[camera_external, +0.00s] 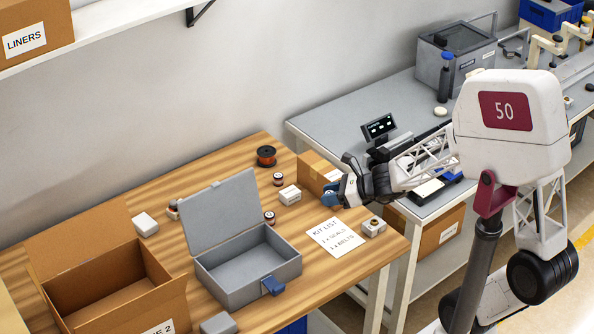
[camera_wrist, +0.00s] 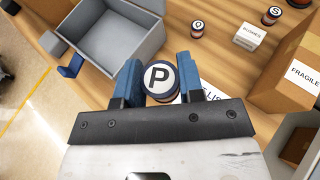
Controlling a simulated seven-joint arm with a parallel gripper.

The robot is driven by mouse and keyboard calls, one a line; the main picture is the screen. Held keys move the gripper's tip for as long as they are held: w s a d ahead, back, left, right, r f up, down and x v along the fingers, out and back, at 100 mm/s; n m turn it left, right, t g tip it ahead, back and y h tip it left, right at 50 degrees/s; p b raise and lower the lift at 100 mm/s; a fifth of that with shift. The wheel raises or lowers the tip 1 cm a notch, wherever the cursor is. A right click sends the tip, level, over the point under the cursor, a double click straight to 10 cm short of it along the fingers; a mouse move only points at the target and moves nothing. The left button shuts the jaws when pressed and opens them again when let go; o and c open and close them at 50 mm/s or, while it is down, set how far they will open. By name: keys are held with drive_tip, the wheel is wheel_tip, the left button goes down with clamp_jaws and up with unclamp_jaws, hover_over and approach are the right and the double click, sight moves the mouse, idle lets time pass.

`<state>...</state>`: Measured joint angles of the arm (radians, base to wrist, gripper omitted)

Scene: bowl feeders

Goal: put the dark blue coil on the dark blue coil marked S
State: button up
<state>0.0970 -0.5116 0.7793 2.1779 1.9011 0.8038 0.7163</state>
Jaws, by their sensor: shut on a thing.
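My gripper (camera_wrist: 160,74) is shut on a dark blue coil (camera_wrist: 158,82) with a white top marked P, held between its blue fingers. In the external view my gripper (camera_external: 335,195) is over the right part of the wooden table; the held coil is hard to make out there. The coil marked S (camera_wrist: 272,14) stands near the top right of the wrist view, apart from my gripper. It appears to be the coil behind the small white box in the external view (camera_external: 278,180). Another coil marked P (camera_wrist: 197,27) stands nearer the open grey box, also seen externally (camera_external: 269,217).
The open grey box (camera_external: 248,268) with its raised lid stands left of the coils. A small white box (camera_external: 290,194) and a cardboard box (camera_external: 312,170) flank the S coil. A kit list (camera_external: 336,237) lies in front.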

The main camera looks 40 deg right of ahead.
drive_tip(key=n+g+y, duration=0.1)
drive_tip(key=a+f+n+g+y, duration=0.1)
drive_tip(key=n, duration=0.1)
drive_tip(key=n+g+y, duration=0.1)
drive_tip(key=g, duration=0.1)
drive_tip(key=shift+s+a+f, duration=0.25)
drive_tip(key=shift+f, duration=0.15)
wheel_tip(320, 180, down, 5)
drive_tip(key=s+d+n+g+h, duration=0.2)
drive_tip(key=n+g+h, duration=0.6)
drive_tip(key=n+g, duration=1.15)
drive_tip(key=w+d+n+t+h, duration=0.4)
drive_tip(key=d+n+t+h, duration=0.25)
drive_tip(key=n+h, duration=0.95)
drive_tip(key=w+r+n+t+y, duration=0.3)
drive_tip(key=w+r+n+t, duration=0.1)
drive_tip(key=w+n+t, duration=0.45)
drive_tip(key=w+r+n+t+y, duration=0.2)
drive_tip(key=w+r+n+t, duration=0.3)
drive_tip(key=w+n+t, duration=0.4)
wheel_tip(320, 180, down, 12)
drive_tip(key=shift+s+r+n+t, duration=0.2)
drive_tip(key=shift+s+n+t, duration=0.1)
drive_tip(key=shift+s+t, duration=0.15)
